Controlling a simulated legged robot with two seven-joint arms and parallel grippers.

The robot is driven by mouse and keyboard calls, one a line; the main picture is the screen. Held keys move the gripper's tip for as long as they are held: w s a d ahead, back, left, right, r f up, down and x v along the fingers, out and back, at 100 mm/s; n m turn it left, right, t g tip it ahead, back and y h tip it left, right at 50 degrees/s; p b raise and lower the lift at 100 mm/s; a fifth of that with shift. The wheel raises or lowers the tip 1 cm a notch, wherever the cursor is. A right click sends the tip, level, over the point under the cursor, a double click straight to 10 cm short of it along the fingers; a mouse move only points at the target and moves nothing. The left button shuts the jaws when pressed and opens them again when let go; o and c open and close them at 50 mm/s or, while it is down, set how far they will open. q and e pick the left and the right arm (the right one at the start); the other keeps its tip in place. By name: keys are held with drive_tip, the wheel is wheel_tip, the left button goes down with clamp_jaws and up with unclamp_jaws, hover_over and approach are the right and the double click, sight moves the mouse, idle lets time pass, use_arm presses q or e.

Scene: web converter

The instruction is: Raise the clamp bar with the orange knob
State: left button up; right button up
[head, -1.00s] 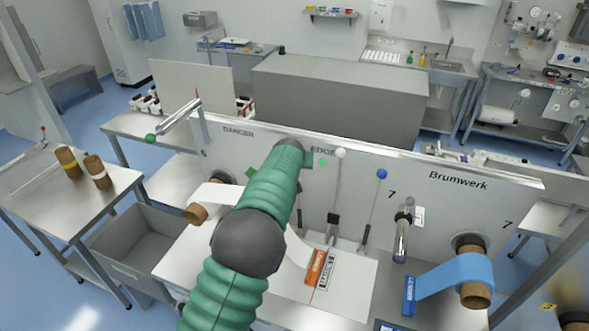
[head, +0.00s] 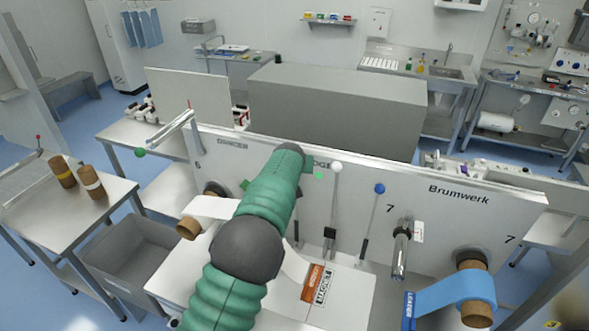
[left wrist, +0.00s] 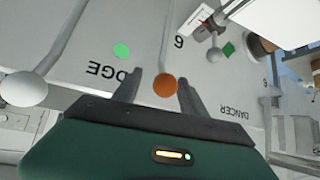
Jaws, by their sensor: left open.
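The orange knob (left wrist: 165,85) is in the left wrist view, at the end of a thin rod against the white panel. My left gripper (left wrist: 160,76) is open, with one dark finger on each side of the knob. Gaps show between the knob and both fingers, so no grip shows. The fingers are hidden there too. My right gripper is not in view.
A white-knobbed lever (head: 335,167) and a blue-knobbed lever (head: 379,188) stand right of my arm. The white knob also shows in the left wrist view (left wrist: 22,88). A brown roll with white web (head: 187,228) is left of my arm; a blue roll (head: 477,282) is at right.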

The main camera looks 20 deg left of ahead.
use_arm(q)
drive_tip(key=b+v, duration=0.7)
drive_tip(key=v, duration=0.9)
drive_tip(key=shift+r, duration=0.25)
drive_tip(key=shift+f, duration=0.1)
drive_tip(key=s+f+g+h+b, duration=0.15)
drive_tip(key=s+f, duration=0.25)
drive_tip(key=f, duration=0.4)
drive_tip(key=s+f+m+g+b, duration=0.1)
drive_tip(key=s+f+b, duration=0.2)
drive_tip(key=s+f, duration=0.35)
drive_tip(key=s+f+g+b, duration=0.1)
drive_tip(key=s+f+b, duration=0.1)
drive_tip(key=f, duration=0.8)
drive_tip(key=s+d+f+m+g+b, duration=0.1)
drive_tip(key=s+f+g+b, duration=0.2)
drive_tip(key=s+f, duration=1.3)
drive_tip(key=s+b, duration=0.1)
drive_tip(key=s, duration=0.2)
drive_tip(key=shift+d+m+h+b, duration=0.3)
drive_tip(key=shift+d+m+h, duration=0.05)
drive_tip(key=shift+d+m, duration=0.05)
